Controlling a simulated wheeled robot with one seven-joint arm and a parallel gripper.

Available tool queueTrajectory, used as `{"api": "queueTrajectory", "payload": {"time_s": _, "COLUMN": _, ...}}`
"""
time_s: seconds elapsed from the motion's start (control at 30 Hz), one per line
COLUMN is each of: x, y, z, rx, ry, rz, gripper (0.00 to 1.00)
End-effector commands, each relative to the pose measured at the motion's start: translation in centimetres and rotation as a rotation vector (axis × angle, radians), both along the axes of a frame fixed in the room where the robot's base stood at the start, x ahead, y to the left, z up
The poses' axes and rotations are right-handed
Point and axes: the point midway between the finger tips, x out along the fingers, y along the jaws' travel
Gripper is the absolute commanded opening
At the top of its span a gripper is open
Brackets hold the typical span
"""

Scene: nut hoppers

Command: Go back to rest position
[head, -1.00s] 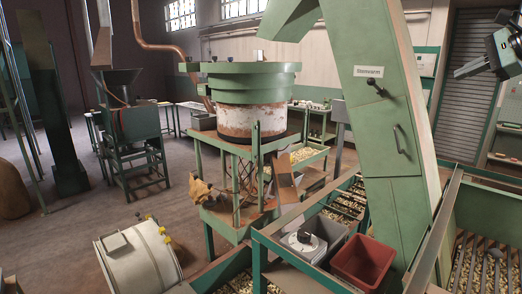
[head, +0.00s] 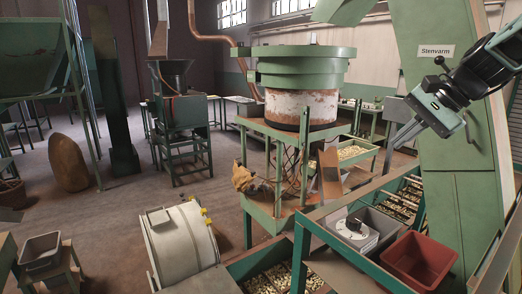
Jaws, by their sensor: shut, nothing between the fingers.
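My gripper (head: 400,138) is in the upper right of the head view, at the end of my dark and grey-green arm. It points down and to the left. Its fingers are shut with nothing between them. It shows in front of the tall green elevator casing (head: 465,215) labelled "Stenvarm", in open air, touching nothing that I can see.
A red bin (head: 420,258) and a grey bin holding a white device (head: 357,231) stand on the green frame below the gripper. A green-rimmed hopper (head: 300,68) stands mid-view, with a white drum (head: 183,246) in front. Open floor lies left.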

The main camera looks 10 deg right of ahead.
Motion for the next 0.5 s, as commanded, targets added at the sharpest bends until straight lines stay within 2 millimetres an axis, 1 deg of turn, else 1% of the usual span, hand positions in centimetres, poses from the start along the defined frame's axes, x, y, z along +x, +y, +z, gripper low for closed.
{"api": "queueTrajectory", "payload": {"time_s": 0.03, "x": -1.1, "y": 3.3, "z": -2.8, "rx": -0.039, "ry": 0.010, "rz": 0.098, "gripper": 0.00}}
{"api": "queueTrajectory", "payload": {"time_s": 0.07, "x": -1.8, "y": 5.0, "z": -4.1, "rx": -0.064, "ry": 0.016, "rz": 0.155, "gripper": 0.00}}
{"api": "queueTrajectory", "payload": {"time_s": 0.1, "x": -2.9, "y": 7.2, "z": -5.7, "rx": -0.100, "ry": 0.018, "rz": 0.235, "gripper": 0.00}}
{"api": "queueTrajectory", "payload": {"time_s": 0.17, "x": -4.8, "y": 10.3, "z": -8.2, "rx": -0.155, "ry": 0.022, "rz": 0.359, "gripper": 0.00}}
{"api": "queueTrajectory", "payload": {"time_s": 0.2, "x": -6.3, "y": 12.2, "z": -9.9, "rx": -0.193, "ry": 0.020, "rz": 0.447, "gripper": 0.00}}
{"api": "queueTrajectory", "payload": {"time_s": 0.27, "x": -8.7, "y": 14.9, "z": -12.4, "rx": -0.251, "ry": 0.015, "rz": 0.582, "gripper": 0.00}}
{"api": "queueTrajectory", "payload": {"time_s": 0.3, "x": -10.5, "y": 16.5, "z": -14.1, "rx": -0.290, "ry": 0.009, "rz": 0.676, "gripper": 0.00}}
{"api": "queueTrajectory", "payload": {"time_s": 0.37, "x": -13.4, "y": 18.6, "z": -16.7, "rx": -0.350, "ry": -0.005, "rz": 0.826, "gripper": 0.00}}
{"api": "queueTrajectory", "payload": {"time_s": 0.4, "x": -15.4, "y": 19.8, "z": -18.4, "rx": -0.391, "ry": -0.019, "rz": 0.928, "gripper": 0.00}}
{"api": "queueTrajectory", "payload": {"time_s": 0.47, "x": -18.5, "y": 21.2, "z": -20.8, "rx": -0.450, "ry": -0.042, "rz": 1.082, "gripper": 0.00}}
{"api": "queueTrajectory", "payload": {"time_s": 0.5, "x": -20.4, "y": 21.8, "z": -22.3, "rx": -0.488, "ry": -0.061, "rz": 1.182, "gripper": 0.00}}
